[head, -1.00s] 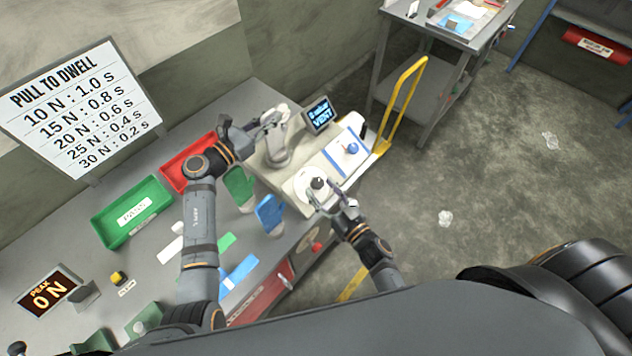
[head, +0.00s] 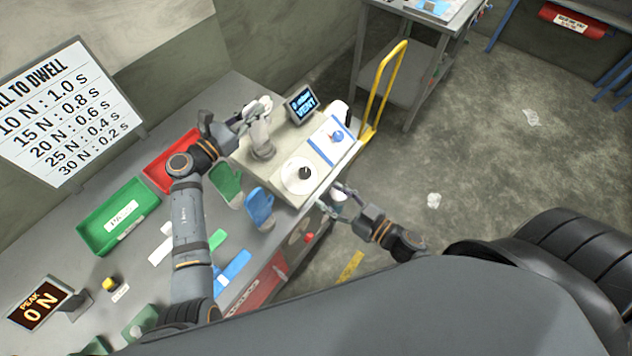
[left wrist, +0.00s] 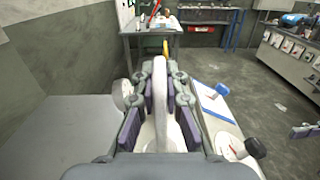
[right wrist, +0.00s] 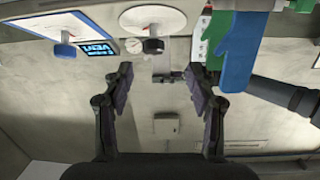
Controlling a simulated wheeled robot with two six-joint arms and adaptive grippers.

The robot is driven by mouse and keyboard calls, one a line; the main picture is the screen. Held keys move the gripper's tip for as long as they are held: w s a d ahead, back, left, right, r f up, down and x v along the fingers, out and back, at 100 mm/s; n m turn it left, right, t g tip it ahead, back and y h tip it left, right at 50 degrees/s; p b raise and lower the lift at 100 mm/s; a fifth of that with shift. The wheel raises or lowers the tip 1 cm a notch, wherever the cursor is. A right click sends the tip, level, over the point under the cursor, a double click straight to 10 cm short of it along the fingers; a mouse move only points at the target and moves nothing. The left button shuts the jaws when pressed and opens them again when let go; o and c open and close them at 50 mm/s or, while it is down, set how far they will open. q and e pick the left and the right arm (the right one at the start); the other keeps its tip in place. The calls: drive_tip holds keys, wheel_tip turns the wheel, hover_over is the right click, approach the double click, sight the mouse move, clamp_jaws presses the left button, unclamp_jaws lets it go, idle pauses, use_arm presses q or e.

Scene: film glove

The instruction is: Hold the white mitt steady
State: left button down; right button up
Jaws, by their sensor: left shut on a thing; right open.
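The white mitt (head: 262,142) stands upright on the pale machine at the back of the bench. My left gripper (head: 244,118) is shut on the upper part of the white mitt. In the left wrist view the white mitt (left wrist: 163,105) rises between the two finger pads. My right gripper (head: 340,202) is open and empty just off the machine's front edge, near the round white dial with a black knob (head: 304,173). In the right wrist view nothing is between its fingers (right wrist: 158,85). The left fingers partly cover the mitt in the head view.
A blue knob (head: 338,136) sits on a blue-edged plate, beside a small VENT screen (head: 301,103). A green mitt (head: 226,182) and a blue mitt (head: 260,206) are in front of the machine. Red (head: 163,174) and green (head: 98,237) trays lie left. A yellow handle (head: 386,85) stands behind.

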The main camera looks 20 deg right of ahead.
sight(306, 173)
wheel_tip(306, 173, up, 4)
drive_tip(key=w+d+n+g, duration=0.2)
drive_tip(key=d+n+g, duration=0.1)
drive_tip(key=n+g, duration=0.1)
drive_tip(key=x, duration=1.2)
drive_tip(key=shift+s+a+r, duration=0.15)
drive_tip(key=shift+s+a, duration=0.05)
drive_tip(key=shift+a, duration=0.1)
drive_tip(key=c, duration=1.2)
drive_tip(key=m+t+h, duration=0.1)
drive_tip(key=m, duration=0.1)
drive_tip(key=m+t+h, duration=0.1)
drive_tip(key=m, duration=0.2)
drive_tip(key=shift+d+h, duration=0.1)
drive_tip(key=shift+h, duration=0.3)
drive_tip(key=o, duration=1.2)
